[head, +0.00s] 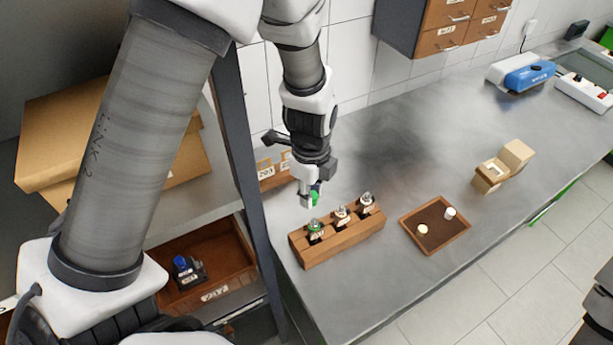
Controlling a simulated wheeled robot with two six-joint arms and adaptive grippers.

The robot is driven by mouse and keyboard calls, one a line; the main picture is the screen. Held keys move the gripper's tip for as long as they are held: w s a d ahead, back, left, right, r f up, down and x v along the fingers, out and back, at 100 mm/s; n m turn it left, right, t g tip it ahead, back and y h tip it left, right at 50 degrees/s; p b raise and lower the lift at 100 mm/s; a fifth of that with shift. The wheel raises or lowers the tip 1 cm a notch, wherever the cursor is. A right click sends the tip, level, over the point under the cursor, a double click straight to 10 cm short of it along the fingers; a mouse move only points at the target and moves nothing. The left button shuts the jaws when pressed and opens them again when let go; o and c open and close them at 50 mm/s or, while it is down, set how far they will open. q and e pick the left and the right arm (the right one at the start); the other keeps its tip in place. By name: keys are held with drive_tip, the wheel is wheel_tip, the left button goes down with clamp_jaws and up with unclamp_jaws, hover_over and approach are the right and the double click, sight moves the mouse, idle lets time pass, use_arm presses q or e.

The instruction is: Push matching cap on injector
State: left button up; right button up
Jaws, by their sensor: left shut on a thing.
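My left gripper (309,194) is shut on a green cap (314,198) and holds it just above the left end of a wooden rack (340,240). Three injectors stand upright in the rack. The left injector (315,227) has a green ring and is just below the held cap, apart from it as far as I can see. The middle injector (341,213) has a reddish ring. The right injector (366,202) has a whitish marking. My right gripper is not in view.
A shallow wooden tray (425,250) right of the rack holds a cream cap (422,230) and a white cap (450,213). A dark post (238,130) stands left of the steel bench (400,150).

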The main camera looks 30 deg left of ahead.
sight(314, 220)
use_arm(q)
drive_tip(key=shift+s+d+f+b, duration=0.2)
drive_tip(key=shift+d+f+b, duration=0.55)
drive_tip(key=shift+d+f, duration=0.1)
drive_tip(key=f, duration=0.1)
drive_tip(key=a+f+b, duration=0.1)
drive_tip(key=f+b, duration=0.1)
drive_tip(key=shift+w+a+f, duration=0.2)
drive_tip(key=shift+a+f, duration=0.05)
drive_tip(key=shift+f, duration=0.15)
drive_tip(key=shift+s+d+r, duration=0.1)
drive_tip(key=shift+d+r, duration=0.05)
drive_tip(key=shift+d, duration=0.3)
drive_tip(key=shift+a, duration=0.1)
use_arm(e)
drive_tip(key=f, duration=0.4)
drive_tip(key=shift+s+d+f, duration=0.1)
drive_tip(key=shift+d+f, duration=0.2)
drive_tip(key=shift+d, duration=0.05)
use_arm(q)
drive_tip(key=shift+a+b, duration=0.15)
drive_tip(key=shift+b, duration=0.15)
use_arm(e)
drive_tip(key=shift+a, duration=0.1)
use_arm(q)
drive_tip(key=shift+d, duration=0.25)
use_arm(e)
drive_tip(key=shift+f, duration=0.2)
use_arm(q)
drive_tip(key=shift+a, duration=0.15)
